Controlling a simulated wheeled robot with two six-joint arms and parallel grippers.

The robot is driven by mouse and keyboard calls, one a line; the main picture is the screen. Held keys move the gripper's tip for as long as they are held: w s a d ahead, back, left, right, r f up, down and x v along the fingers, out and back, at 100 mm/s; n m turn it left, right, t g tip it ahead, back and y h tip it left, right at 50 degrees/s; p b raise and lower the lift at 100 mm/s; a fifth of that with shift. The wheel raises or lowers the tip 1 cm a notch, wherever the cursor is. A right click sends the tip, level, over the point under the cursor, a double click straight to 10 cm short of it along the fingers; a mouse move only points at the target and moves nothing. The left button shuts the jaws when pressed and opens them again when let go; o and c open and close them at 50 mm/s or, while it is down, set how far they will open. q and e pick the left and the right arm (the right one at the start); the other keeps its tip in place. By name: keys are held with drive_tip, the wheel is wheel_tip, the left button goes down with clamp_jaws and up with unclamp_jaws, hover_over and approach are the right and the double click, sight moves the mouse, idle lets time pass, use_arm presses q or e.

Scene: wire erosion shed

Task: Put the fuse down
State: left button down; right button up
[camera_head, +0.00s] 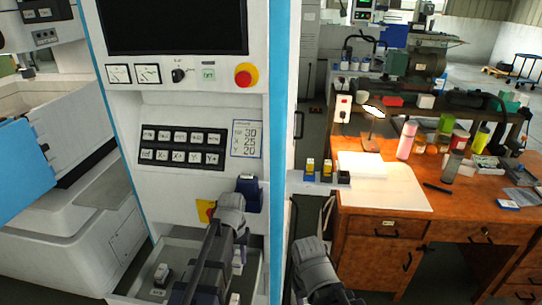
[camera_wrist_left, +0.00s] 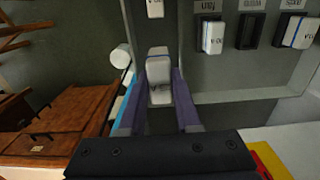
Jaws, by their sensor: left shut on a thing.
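In the left wrist view, my left gripper (camera_wrist_left: 158,92) has its two purple-grey fingers closed on a white fuse (camera_wrist_left: 158,70). The fuse is in front of the grey fuse panel (camera_wrist_left: 225,78); I cannot tell whether it touches the panel. In the head view, my left gripper (camera_head: 207,262) is low in front of the cabinet's recess, and its fingertips and held fuse are not clear. My right arm shows at the bottom centre; the state of its gripper (camera_head: 336,296) cannot be made out.
Another white fuse (camera_wrist_left: 212,37) sits in a black holder at the panel's right, beside an empty-looking black holder (camera_wrist_left: 249,30). The white cabinet (camera_head: 190,105) has a red stop button (camera_head: 245,75). A wooden desk (camera_head: 455,210) with bottles and papers stands at the right.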

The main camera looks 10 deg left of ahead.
sight(237, 256)
use_arm(q)
drive_tip(key=shift+r+p, duration=1.25)
drive_tip(key=shift+r, duration=0.4)
use_arm(e)
drive_tip(key=shift+r, duration=1.6)
use_arm(q)
drive_tip(key=shift+r, duration=0.1)
use_arm(e)
drive_tip(key=shift+r, duration=0.1)
